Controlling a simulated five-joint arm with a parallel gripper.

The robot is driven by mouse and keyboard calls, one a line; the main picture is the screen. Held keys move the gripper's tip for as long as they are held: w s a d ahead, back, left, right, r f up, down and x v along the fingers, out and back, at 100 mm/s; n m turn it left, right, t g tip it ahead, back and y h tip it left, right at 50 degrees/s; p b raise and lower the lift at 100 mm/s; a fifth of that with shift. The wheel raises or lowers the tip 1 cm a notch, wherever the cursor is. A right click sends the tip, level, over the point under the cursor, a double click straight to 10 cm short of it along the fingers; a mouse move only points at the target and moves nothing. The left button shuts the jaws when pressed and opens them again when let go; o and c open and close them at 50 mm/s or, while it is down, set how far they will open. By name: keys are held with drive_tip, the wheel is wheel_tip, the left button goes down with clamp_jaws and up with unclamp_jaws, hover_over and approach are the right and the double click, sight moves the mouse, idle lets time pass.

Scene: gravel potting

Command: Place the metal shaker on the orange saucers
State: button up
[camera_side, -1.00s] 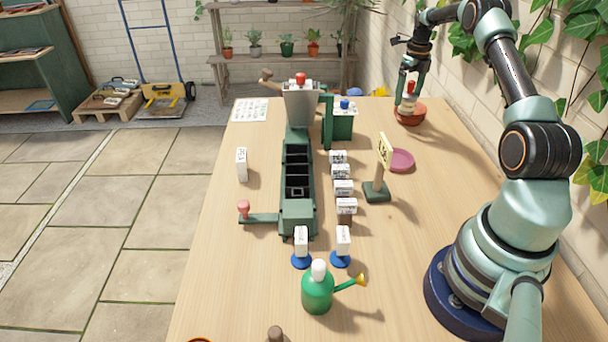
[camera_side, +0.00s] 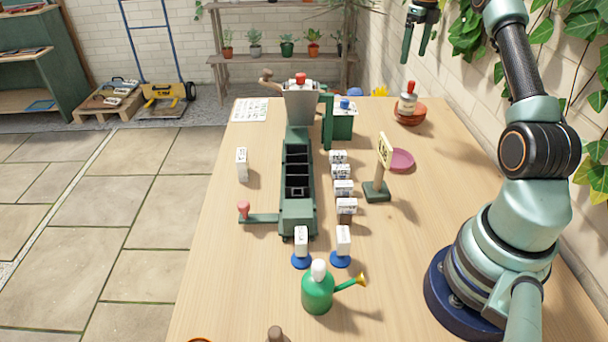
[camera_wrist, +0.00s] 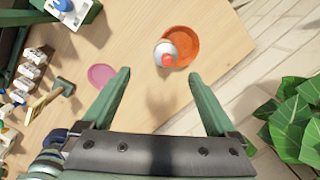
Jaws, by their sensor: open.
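The metal shaker (camera_side: 407,103), pale with a red top, stands upright on the orange saucers (camera_side: 411,119) at the far right of the table. In the wrist view the shaker (camera_wrist: 166,50) covers the left part of the orange saucers (camera_wrist: 188,43). How many saucers are stacked is unclear. My gripper (camera_side: 414,54) is open and empty above the shaker, with a clear gap between them. In the wrist view my gripper's two fingers (camera_wrist: 158,75) are spread wide, and the shaker shows beyond their tips.
A pink saucer (camera_side: 401,160) lies nearer on the table, beside a sign on a green base (camera_side: 377,191). A green box with a blue knob (camera_side: 343,125) stands left of the orange saucers. Bare table surrounds the saucers, and the table's far edge is close behind.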

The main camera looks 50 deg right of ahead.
drive_tip(key=a+r+n+t, duration=0.1)
drive_tip(key=a+r+n, duration=0.2)
drive_tip(key=a+n, duration=0.4)
drive_tip(key=w+a+r+n+t, duration=0.1)
drive_tip(key=a+r+n, duration=0.2)
drive_tip(key=a+n, duration=0.45)
drive_tip(key=a+r+n+t, duration=0.1)
drive_tip(key=a+r+n, duration=0.3)
drive_tip(key=a, duration=0.6)
drive_tip(key=s+a+f+n+t, duration=0.1)
drive_tip(key=s+a+f+n, duration=0.2)
drive_tip(key=s+a+n, duration=0.3)
drive_tip(key=s+a+f+n+t, duration=0.1)
drive_tip(key=s+a+f+n, duration=0.2)
drive_tip(key=s+a+n, duration=0.3)
drive_tip(key=a+n, duration=0.4)
drive_tip(key=n, duration=0.3)
drive_tip(key=shift+a+f+y, duration=0.3)
